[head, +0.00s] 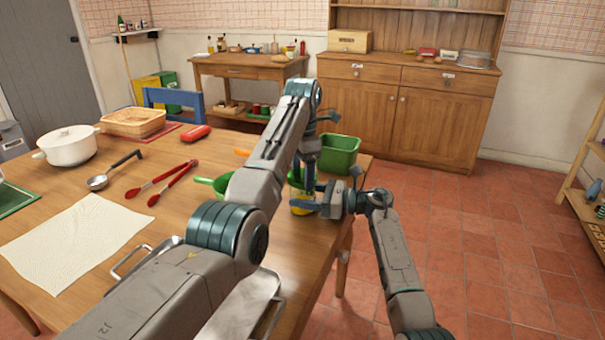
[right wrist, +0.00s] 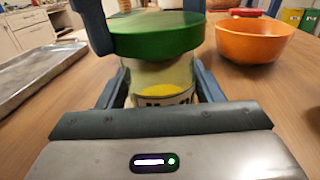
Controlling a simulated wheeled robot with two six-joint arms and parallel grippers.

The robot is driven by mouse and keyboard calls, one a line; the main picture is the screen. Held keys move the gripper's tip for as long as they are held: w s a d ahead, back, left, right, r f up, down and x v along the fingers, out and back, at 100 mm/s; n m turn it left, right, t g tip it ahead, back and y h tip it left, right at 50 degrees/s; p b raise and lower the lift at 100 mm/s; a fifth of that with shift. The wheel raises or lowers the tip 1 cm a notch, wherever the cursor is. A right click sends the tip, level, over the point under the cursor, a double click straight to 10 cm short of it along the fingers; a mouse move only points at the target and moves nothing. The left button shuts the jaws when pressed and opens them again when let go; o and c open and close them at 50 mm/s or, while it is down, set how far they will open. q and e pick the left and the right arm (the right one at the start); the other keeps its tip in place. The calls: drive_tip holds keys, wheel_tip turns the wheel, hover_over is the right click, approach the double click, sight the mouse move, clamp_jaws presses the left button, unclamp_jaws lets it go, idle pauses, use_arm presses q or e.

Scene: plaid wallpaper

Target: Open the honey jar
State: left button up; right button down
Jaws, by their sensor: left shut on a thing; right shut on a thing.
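The honey jar (right wrist: 160,84) is clear glass with yellow content and a white label. My right gripper (right wrist: 158,92) is shut on the jar's glass body, a finger on each side. My left gripper (head: 305,182) reaches down from above and is shut on the lid. In the right wrist view its blue fingers flank the lid. My left arm hides part of the table.
An orange bowl (right wrist: 255,42) stands close to the jar. A green bin (head: 339,153) is just behind. A metal tray (right wrist: 35,76) lies nearby. Red tongs (head: 162,182), a ladle (head: 112,171) and a white pot (head: 68,146) lie farther left. The floor right of the table is clear.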

sight(303, 175)
use_arm(q)
drive_tip(key=shift+r, duration=0.15)
drive_tip(key=shift+r, duration=1.9)
use_arm(e)
drive_tip(key=shift+c, duration=1.6)
unclamp_jaws()
drive_tip(key=shift+d, duration=0.1)
